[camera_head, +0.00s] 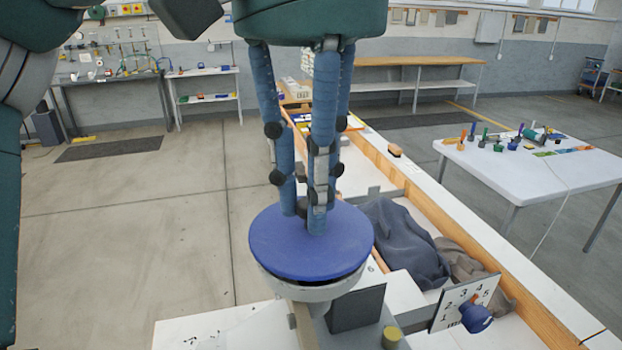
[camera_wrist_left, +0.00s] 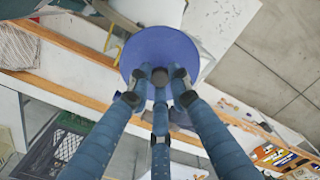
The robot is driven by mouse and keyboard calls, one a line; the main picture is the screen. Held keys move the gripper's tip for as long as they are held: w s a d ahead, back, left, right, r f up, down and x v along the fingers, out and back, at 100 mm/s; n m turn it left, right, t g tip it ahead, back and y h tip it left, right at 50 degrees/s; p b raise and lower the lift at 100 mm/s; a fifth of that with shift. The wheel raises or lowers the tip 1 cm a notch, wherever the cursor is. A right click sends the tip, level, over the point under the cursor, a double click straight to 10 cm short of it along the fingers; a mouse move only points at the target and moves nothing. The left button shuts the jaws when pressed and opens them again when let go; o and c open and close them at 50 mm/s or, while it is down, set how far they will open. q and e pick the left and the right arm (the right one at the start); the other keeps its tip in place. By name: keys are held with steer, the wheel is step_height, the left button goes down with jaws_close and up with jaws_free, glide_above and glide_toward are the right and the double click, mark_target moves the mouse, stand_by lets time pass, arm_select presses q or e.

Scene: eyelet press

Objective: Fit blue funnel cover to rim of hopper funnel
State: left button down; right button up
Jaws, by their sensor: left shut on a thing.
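The blue funnel cover (camera_head: 275,245) is a round flat disc at the middle of the head view. It lies over the hopper funnel (camera_head: 318,292), whose pale rim shows below the cover's front edge. A dark gap shows between cover and rim at the front, so I cannot tell whether it is fully seated. My left gripper (camera_head: 308,208) comes down from above and is shut on the cover's middle, where the fingers hide most of the grip. In the left wrist view the cover (camera_wrist_left: 160,42) sits beyond the gripper (camera_wrist_left: 160,76), fingers closed around a dark central knob. My right gripper is not in view.
Beside the funnel are a dark box (camera_head: 357,308), a yellowish knob (camera_head: 391,338) and a numbered plate (camera_head: 450,308) with a blue knob (camera_head: 477,317). Grey cloth (camera_head: 405,245) lies behind, right. A wooden-edged bench runs back. A white table (camera_head: 520,170) with tools stands right.

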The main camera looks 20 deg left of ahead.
arm_select(q)
steer(key=shift+f, duration=0.55)
stand_by(0.6)
steer(key=c, duration=1.5)
jaws_free()
steer(key=shift+r, duration=0.15)
steer(key=shift+r, duration=2.35)
